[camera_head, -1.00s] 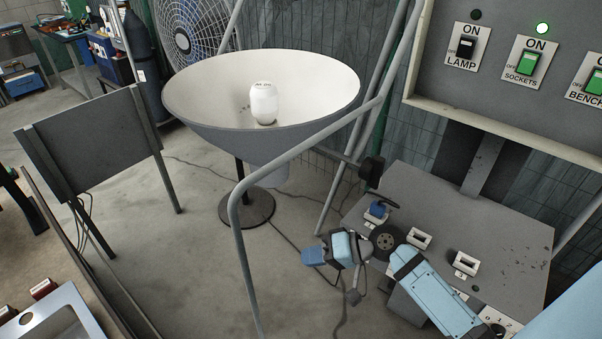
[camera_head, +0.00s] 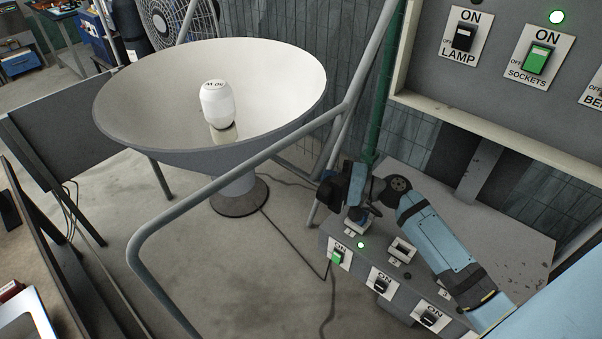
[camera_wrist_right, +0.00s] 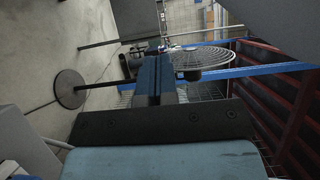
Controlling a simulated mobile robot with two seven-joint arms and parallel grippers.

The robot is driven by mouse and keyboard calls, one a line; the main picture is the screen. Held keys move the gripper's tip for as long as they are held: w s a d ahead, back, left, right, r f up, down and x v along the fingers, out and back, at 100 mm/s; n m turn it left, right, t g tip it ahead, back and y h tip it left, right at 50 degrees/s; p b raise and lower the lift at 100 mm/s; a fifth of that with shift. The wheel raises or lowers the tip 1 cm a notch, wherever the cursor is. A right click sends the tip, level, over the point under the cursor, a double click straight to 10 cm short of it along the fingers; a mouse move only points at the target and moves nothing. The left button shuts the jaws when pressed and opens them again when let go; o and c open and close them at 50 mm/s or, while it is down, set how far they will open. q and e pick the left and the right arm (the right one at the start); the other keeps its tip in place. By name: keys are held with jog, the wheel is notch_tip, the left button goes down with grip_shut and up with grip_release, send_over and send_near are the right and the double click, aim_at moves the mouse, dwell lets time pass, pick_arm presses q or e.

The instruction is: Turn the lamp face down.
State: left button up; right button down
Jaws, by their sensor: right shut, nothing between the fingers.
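The lamp is a wide grey bowl shade (camera_head: 135,140) with a pale inside and a white bulb (camera_head: 217,103). Its opening faces up in the head view. My left gripper is not in view.
A bent grey rail (camera_head: 215,188) runs in front of the lamp. A grey socket box (camera_head: 395,290) with switches lies below my right arm. A switch panel (camera_head: 400,85) hangs at upper right. A fan (camera_head: 165,20) stands behind the shade.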

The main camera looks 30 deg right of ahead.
jog(key=s+a+p+x, duration=0.2)
jog(key=p+x, duration=0.2)
jog(key=x, duration=0.8)
jog(key=shift+f, duration=0.1)
